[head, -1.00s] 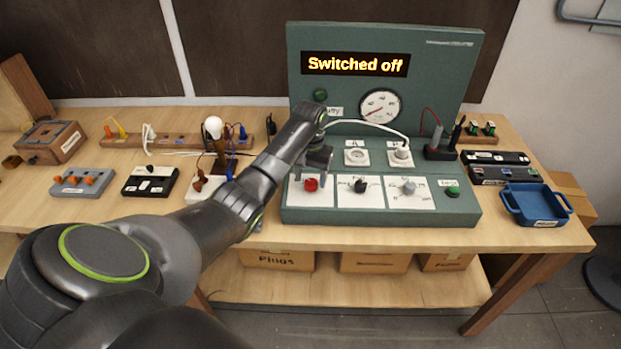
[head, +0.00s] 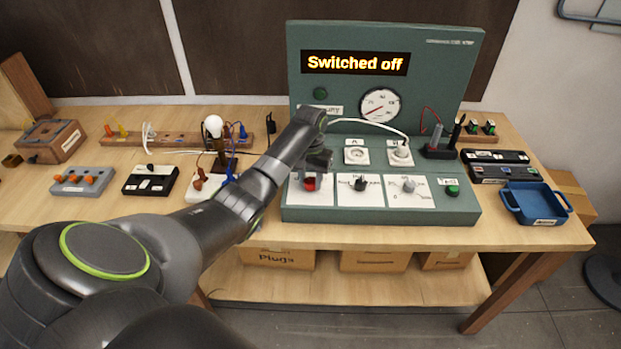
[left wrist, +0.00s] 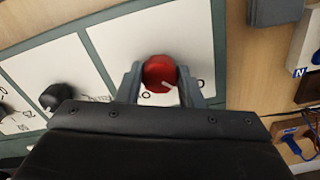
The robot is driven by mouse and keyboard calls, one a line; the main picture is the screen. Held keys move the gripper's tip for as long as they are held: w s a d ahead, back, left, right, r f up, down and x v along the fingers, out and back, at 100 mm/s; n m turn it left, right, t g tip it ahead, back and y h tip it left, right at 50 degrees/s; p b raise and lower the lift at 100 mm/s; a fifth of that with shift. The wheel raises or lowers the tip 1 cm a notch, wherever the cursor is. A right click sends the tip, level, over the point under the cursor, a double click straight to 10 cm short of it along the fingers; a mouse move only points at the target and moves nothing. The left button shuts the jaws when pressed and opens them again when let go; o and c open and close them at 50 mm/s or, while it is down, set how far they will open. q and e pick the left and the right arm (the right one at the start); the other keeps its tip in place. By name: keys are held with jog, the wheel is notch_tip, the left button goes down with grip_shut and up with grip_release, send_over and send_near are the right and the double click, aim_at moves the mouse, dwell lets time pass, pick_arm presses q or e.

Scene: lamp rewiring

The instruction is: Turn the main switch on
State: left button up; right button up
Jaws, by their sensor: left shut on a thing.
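The red main switch knob (head: 311,184) sits on a white plate at the left of the green test panel (head: 300,213). My left gripper (head: 312,180) is shut on the knob from above. The display (head: 355,64) reads "Switched off". My right gripper is not seen.
A black knob (head: 360,184) and a grey knob (head: 408,186) are to the right of the red one, then a green button (head: 452,190). A lamp with a white bulb (head: 213,127) stands left of the panel. A blue tray (head: 536,205) is at the right.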

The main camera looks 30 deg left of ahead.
pick_arm(q)
jog(key=shift+r, duration=0.1)
jog(key=shift+r+m+p, duration=0.1)
jog(key=shift+m+p, duration=0.6)
jog(key=shift+m, duration=0.2)
jog(key=m+p, duration=0.1)
jog(key=m, duration=0.1)
jog(key=shift+m, duration=0.3)
jog(key=m+p, duration=0.2)
jog(key=m, duration=0.3)
jog(key=shift+w+a, duration=0.1)
jog(key=m+p, duration=0.1)
jog(key=m, duration=0.7)
jog(key=shift+w, duration=0.1)
jog(key=shift+m, duration=0.4)
jog(key=o, duration=1)
jog(key=shift+c, duration=0.2)
